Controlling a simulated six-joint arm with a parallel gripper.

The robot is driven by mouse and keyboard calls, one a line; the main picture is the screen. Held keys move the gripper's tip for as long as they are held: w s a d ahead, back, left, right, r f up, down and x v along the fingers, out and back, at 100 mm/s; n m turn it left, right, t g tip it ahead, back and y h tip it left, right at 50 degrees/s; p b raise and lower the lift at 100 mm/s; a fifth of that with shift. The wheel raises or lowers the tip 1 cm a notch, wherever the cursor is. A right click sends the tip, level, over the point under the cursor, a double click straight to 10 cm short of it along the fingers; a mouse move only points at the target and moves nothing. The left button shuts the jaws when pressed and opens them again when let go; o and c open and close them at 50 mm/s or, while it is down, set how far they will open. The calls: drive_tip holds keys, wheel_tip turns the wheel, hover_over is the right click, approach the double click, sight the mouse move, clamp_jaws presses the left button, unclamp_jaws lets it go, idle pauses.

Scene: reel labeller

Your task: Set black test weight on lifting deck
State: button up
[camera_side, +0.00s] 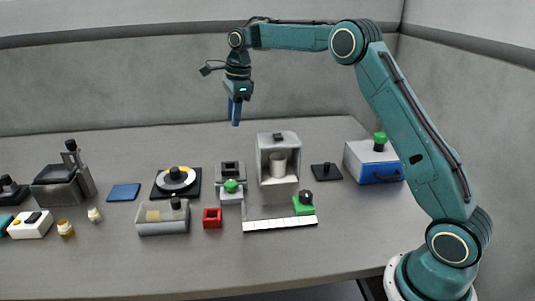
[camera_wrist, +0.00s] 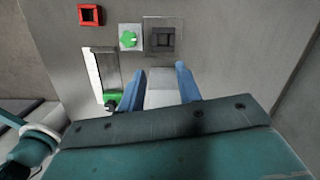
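My gripper (camera_side: 235,118) hangs high above the bench in the side view, pointing down. In the wrist view its two blue fingers (camera_wrist: 161,88) stand apart with nothing held between them. The lifting deck is not clear either; a grey unit with a dark square top (camera_side: 230,168) stands near the middle and shows in the wrist view (camera_wrist: 163,38).
A pale open-fronted housing (camera_side: 263,152) holds a white cylinder (camera_side: 278,166). A white strip (camera_side: 279,224), a red square block (camera_side: 212,217), a green-knobbed white block (camera_side: 231,195) and a reel turntable (camera_side: 160,190) surround it. A blue-fronted box (camera_side: 370,162) stands right.

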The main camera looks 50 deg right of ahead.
drive_tip(key=s+a+r+n+t, duration=0.1)
drive_tip(key=s+a+r+n, duration=0.1)
drive_tip(key=s+r+n, duration=0.3)
drive_tip(key=s+a+r+n, duration=0.2)
drive_tip(key=s+a+n, duration=0.1)
drive_tip(key=s, duration=0.5)
drive_tip(key=s+a+r+n+t, duration=0.1)
drive_tip(key=s+a+r+n, duration=0.1)
drive_tip(key=s+r+n, duration=0.3)
drive_tip(key=s+f+n+t, duration=0.1)
drive_tip(key=s+f+n, duration=0.2)
drive_tip(key=s, duration=0.8)
drive_tip(key=s+a+f+n+t+h, duration=0.1)
drive_tip(key=s+f+n, duration=0.3)
drive_tip(key=s+n, duration=0.4)
drive_tip(key=s, duration=0.3)
drive_tip(key=shift+s+a+f, duration=0.2)
drive_tip(key=shift+s, duration=0.05)
